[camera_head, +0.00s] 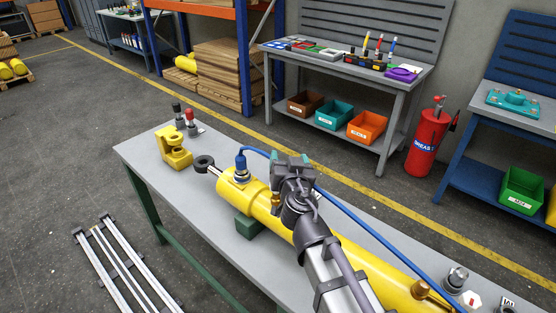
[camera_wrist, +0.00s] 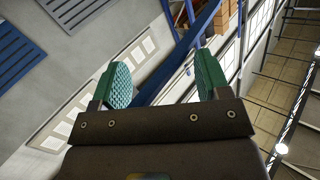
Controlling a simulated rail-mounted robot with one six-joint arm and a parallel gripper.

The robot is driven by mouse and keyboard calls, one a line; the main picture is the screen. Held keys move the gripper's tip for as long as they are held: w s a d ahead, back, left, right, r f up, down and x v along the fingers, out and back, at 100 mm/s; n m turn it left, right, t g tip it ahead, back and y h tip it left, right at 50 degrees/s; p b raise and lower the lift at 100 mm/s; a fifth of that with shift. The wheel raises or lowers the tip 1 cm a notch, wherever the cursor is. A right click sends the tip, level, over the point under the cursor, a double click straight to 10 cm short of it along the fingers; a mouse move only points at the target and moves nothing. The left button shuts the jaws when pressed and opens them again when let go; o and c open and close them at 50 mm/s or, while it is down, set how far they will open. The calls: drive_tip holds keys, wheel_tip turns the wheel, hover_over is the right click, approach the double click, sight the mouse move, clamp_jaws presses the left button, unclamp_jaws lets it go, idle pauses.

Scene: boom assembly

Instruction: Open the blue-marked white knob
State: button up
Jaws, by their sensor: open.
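I cannot make out a blue-marked white knob for certain. A blue-capped fitting (camera_head: 240,165) with a pale lower part stands upright on the yellow cylinder (camera_head: 232,193), and a blue hose (camera_head: 372,222) runs from it. A small white piece with a red mark (camera_head: 470,299) lies at the bench's lower right. My gripper (camera_head: 292,163) is above the cylinder, right of the blue-capped fitting and apart from it. In the wrist view, my gripper (camera_wrist: 163,78) shows two green pads spread apart with nothing between them. The wrist camera sees only the room beyond.
The grey bench (camera_head: 150,152) carries a yellow bracket (camera_head: 174,150) and red and black fittings (camera_head: 190,120) at its far left. A metal cap (camera_head: 457,278) stands at the lower right. A tool table (camera_head: 340,68) and a red extinguisher (camera_head: 427,140) stand behind.

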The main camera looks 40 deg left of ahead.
drive_tip(key=w+a+r+m+g+h+p, duration=0.1)
drive_tip(key=w+a+r+m+h+p, duration=0.3)
drive_tip(key=w+r+m+h+p, duration=0.5)
drive_tip(key=s+a+f+m+g+h+p, duration=0.1)
drive_tip(key=s+f+m+g+h+p, duration=0.15)
drive_tip(key=s+f+m+g, duration=0.8)
drive_tip(key=shift+n+g, duration=0.45)
drive_tip(key=shift+g, duration=0.4)
drive_tip(key=w+f+b, duration=0.1)
drive_tip(key=f+b, duration=0.2)
drive_tip(key=w+f+b, duration=0.1)
drive_tip(key=f+b, duration=0.2)
drive_tip(key=b, duration=0.1)
drive_tip(key=w+f+b, duration=0.1)
drive_tip(key=f+b, duration=0.3)
drive_tip(key=shift+r, duration=0.15)
drive_tip(key=shift+r, duration=0.1)
